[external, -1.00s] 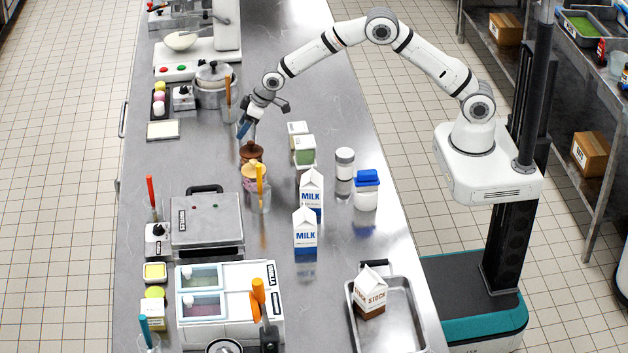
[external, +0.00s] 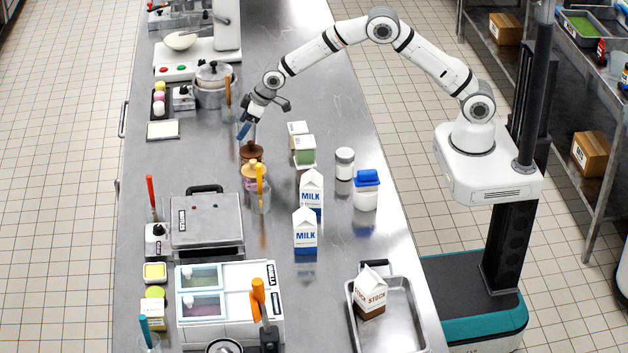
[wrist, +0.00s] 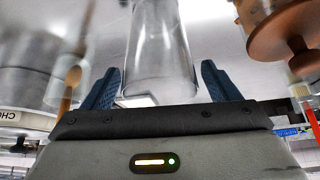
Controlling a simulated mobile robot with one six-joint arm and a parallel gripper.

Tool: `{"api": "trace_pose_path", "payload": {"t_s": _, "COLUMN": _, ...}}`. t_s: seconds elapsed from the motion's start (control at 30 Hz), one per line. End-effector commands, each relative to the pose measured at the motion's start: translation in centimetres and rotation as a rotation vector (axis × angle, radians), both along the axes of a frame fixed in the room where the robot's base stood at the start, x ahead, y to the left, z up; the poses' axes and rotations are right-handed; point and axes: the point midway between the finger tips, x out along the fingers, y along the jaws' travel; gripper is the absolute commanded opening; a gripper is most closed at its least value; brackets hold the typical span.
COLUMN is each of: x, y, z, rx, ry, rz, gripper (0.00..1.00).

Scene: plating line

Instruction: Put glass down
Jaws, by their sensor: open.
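A clear glass (wrist: 158,50) stands between the two blue fingers of my gripper (wrist: 162,85) in the wrist view, with a gap on each side. In the external view my gripper (external: 244,131) is low over the counter, behind the brown-lidded jar (external: 251,152). The glass is hard to make out there; it seems to be at the fingertips, on the steel counter (external: 340,230). My gripper is open around the glass and does not appear to touch it.
A second jar and a glass with a yellow tool (external: 260,190) are in front. Green and white cartons (external: 304,150) stand to the right. The counter right of my gripper is partly clear.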

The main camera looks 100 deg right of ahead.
Motion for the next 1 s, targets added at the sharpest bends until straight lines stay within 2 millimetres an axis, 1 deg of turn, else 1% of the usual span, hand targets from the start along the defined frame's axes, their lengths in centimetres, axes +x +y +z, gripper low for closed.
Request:
{"api": "trace_pose_path", "payload": {"t_s": 0.17, "x": -1.4, "y": 0.2, "z": 2.5, "rx": -0.001, "ry": -0.006, "rz": 0.000, "gripper": 0.82}}
{"api": "trace_pose_path", "payload": {"t_s": 0.4, "x": -3.8, "y": 0.6, "z": 6.8, "rx": -0.002, "ry": -0.006, "rz": 0.000, "gripper": 0.82}}
{"api": "trace_pose_path", "payload": {"t_s": 0.5, "x": -4.6, "y": 0.7, "z": 8.1, "rx": -0.001, "ry": -0.004, "rz": 0.000, "gripper": 0.82}}
{"api": "trace_pose_path", "payload": {"t_s": 0.77, "x": -6.1, "y": 1.2, "z": 10.4, "rx": 0.000, "ry": -0.001, "rz": 0.002, "gripper": 0.82}}
{"api": "trace_pose_path", "payload": {"t_s": 0.87, "x": -7.9, "y": 2.2, "z": 11.9, "rx": 0.002, "ry": 0.010, "rz": 0.011, "gripper": 0.82}}
{"api": "trace_pose_path", "payload": {"t_s": 0.97, "x": -11.5, "y": 4.0, "z": 14.0, "rx": 0.005, "ry": 0.029, "rz": 0.027, "gripper": 0.82}}
{"api": "trace_pose_path", "payload": {"t_s": 1.0, "x": -13.3, "y": 4.8, "z": 14.9, "rx": 0.007, "ry": 0.037, "rz": 0.034, "gripper": 0.82}}
